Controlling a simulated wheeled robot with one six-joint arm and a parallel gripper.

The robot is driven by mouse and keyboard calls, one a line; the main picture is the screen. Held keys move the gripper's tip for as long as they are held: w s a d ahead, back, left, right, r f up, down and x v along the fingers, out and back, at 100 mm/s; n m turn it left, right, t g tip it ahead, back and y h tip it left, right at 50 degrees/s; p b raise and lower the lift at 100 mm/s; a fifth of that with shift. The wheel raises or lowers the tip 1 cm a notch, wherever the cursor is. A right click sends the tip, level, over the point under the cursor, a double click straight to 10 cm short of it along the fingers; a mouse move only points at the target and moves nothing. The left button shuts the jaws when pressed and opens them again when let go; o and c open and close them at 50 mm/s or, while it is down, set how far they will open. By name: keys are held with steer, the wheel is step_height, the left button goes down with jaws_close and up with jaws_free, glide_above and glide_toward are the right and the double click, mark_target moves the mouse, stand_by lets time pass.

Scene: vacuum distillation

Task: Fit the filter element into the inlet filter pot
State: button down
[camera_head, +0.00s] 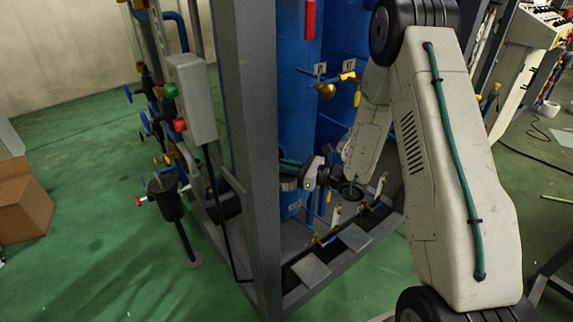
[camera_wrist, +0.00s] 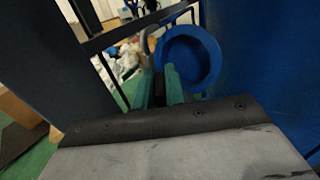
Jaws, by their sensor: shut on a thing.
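My gripper (camera_wrist: 158,80) shows two green fingers in the wrist view, close together and shut on a small dark thing that I cannot identify. A round blue cup-like part with a raised rim (camera_wrist: 217,60) lies just beyond the right fingertip; I cannot tell whether they touch. In the head view my gripper (camera_head: 287,172) is low in the rig, its tips hidden behind the grey post. A dark open-topped pot on a stand (camera_head: 166,201), possibly the inlet filter pot, stands left of the post. I cannot make out the filter element for certain.
The grey upright post (camera_head: 256,160) stands between my gripper and the dark pot. Blue tanks (camera_head: 303,90) stand behind the post. A grey box with red and green buttons (camera_head: 192,98) hangs left of it. The green floor at the left (camera_head: 90,200) is mostly clear.

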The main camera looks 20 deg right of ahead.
steer(key=shift+f, duration=0.75)
steer(key=c, duration=1.4)
jaws_free()
steer(key=shift+o, duration=0.2)
steer(key=v, duration=0.8)
steer(key=shift+a, duration=0.1)
